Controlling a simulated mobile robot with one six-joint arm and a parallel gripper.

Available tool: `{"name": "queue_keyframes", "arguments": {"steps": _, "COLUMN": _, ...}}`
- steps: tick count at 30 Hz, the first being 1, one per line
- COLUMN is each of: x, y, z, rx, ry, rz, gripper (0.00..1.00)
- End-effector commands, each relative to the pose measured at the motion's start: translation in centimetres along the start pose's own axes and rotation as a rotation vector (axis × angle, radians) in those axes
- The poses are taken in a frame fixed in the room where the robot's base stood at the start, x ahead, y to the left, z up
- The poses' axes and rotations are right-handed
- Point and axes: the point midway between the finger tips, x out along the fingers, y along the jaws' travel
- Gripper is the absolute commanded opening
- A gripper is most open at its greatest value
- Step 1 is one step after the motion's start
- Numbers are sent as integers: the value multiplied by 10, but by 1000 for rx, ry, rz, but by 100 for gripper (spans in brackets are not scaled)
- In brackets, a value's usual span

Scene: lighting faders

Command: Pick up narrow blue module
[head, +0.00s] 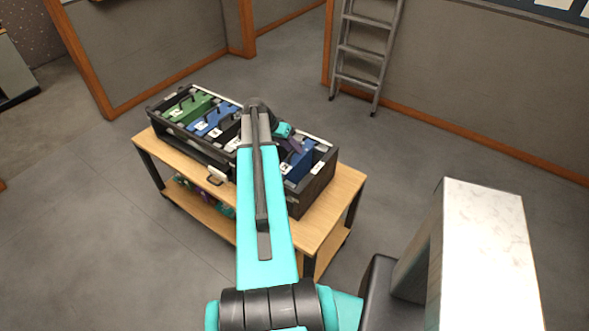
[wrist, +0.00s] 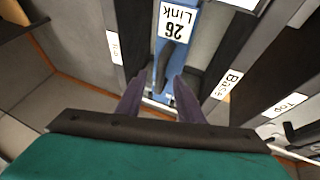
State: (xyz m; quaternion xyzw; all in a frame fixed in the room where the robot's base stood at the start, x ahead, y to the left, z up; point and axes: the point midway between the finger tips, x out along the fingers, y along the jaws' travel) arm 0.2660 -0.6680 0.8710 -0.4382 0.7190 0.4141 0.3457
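A narrow blue module (wrist: 176,42) labelled "Link 26" runs down the top of the wrist view, with a dark handle on it. In the head view a blue module (head: 300,166) sits in the right part of the black case, partly hidden by my arm and gripper. My gripper (head: 294,146) is over that part of the case, pointing down. In the wrist view my gripper (wrist: 160,84) is open, its two purple fingers apart, with the handle's lower end appearing between their tips. I cannot tell whether they touch it.
The black case (head: 318,187) stands on a wooden cart (head: 345,186). A green module (head: 187,107) and another blue module (head: 212,121) sit in its left part. In the wrist view, dark dividers labelled "Bass" (wrist: 227,84) and "Top" (wrist: 286,105) lie to the right.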

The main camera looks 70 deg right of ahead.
Motion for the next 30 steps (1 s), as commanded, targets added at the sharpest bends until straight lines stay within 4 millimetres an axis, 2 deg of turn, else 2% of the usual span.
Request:
{"name": "queue_keyframes", "arguments": {"steps": 7, "x": 0, "y": 0, "z": 0, "rx": 0, "ry": 0, "rz": 0, "gripper": 32}}
{"name": "queue_keyframes", "arguments": {"steps": 13, "x": 0, "y": 0, "z": 0, "rx": 0, "ry": 0, "rz": 0, "gripper": 0}}
{"name": "queue_keyframes", "arguments": {"steps": 30, "x": 0, "y": -1, "z": 0, "rx": 2, "ry": 1, "rz": -1, "gripper": 0}}
